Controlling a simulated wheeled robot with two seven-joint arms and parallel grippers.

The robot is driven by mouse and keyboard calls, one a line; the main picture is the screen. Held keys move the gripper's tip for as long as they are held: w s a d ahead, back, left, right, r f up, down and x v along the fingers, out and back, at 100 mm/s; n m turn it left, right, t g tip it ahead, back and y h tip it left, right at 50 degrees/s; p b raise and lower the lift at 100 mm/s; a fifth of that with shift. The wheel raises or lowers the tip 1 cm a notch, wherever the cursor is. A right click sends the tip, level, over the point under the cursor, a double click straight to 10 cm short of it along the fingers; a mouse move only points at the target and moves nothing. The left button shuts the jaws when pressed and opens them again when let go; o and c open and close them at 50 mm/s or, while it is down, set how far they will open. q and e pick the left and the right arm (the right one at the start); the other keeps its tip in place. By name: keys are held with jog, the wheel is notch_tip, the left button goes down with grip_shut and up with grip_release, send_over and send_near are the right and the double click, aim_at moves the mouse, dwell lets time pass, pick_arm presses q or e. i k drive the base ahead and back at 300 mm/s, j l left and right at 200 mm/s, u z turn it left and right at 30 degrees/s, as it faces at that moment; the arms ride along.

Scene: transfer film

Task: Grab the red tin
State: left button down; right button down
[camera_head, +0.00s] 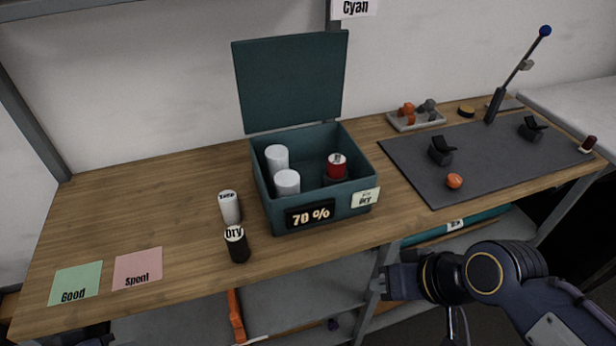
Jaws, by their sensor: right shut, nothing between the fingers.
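The red tin (336,167) stands upright inside the open teal box (262,190), in its right part. Two white cylinders (287,182) stand in the left part of the same box. My right gripper (378,286) is in front of the table's front edge, below and to the right of the box. It is shut and empty, apart from the red tin.
A white tin (230,207) and a black tin (237,244) stand left of the box. A green card (75,283) and a pink card (138,268) lie at the left. A dark mat (410,175) with black holders and an orange ball (454,181) is at the right. The box lid (290,80) stands open.

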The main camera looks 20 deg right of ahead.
aim_at(336, 162)
jog(key=l+u, duration=0.75)
jog(key=l, duration=0.15)
jog(key=k+l+u, duration=0.15)
jog(key=l+u, duration=0.25)
